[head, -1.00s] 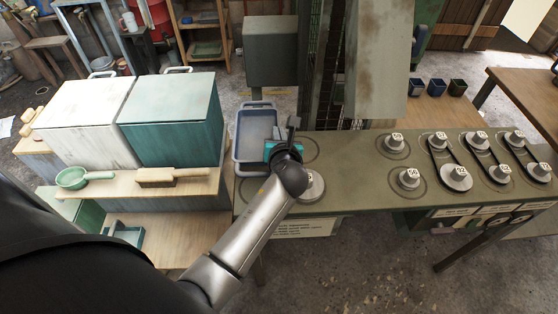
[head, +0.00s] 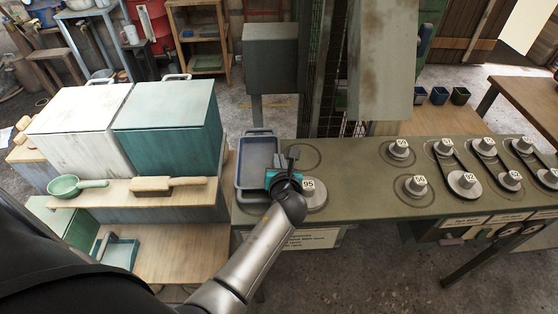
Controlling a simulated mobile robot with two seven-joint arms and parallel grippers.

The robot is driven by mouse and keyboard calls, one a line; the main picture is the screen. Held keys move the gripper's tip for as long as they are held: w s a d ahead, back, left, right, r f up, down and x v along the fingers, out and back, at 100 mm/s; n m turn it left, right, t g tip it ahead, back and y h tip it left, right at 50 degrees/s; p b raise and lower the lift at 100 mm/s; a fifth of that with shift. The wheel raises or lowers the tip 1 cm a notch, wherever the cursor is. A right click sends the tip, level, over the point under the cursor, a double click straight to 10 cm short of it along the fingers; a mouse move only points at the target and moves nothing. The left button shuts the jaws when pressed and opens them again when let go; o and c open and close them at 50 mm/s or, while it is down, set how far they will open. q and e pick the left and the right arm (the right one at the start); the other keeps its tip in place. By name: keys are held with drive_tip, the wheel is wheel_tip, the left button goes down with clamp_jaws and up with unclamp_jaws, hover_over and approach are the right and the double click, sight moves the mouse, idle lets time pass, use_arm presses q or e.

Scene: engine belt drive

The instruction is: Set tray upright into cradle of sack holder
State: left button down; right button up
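The tray (head: 243,160) is a blue-grey, shallow, rectangular tray with a raised rim and a handle at its far end. It is over the left end of the green bench, its inside facing up toward the head camera. My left gripper (head: 284,178) is at the tray's right rim and appears shut on it; the fingertips are mostly hidden by my wrist. I cannot tell whether the tray touches the bench. I cannot make out a sack holder or its cradle. My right gripper is not in view.
The green bench (head: 350,200) carries several numbered pulleys, some belted; the pulley marked 95 (head: 316,194) is just right of my wrist. White (head: 75,125) and teal (head: 168,125) bins stand left, with a brush (head: 170,184) and green scoop (head: 65,186) before them. A grey box (head: 270,58) stands behind.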

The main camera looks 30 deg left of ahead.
use_arm(q)
drive_tip(key=c, duration=1.5)
unclamp_jaws()
drive_tip(key=shift+f, duration=0.15)
drive_tip(key=shift+c, duration=0.2)
drive_tip(key=o, duration=0.5)
drive_tip(key=shift+c, duration=0.2)
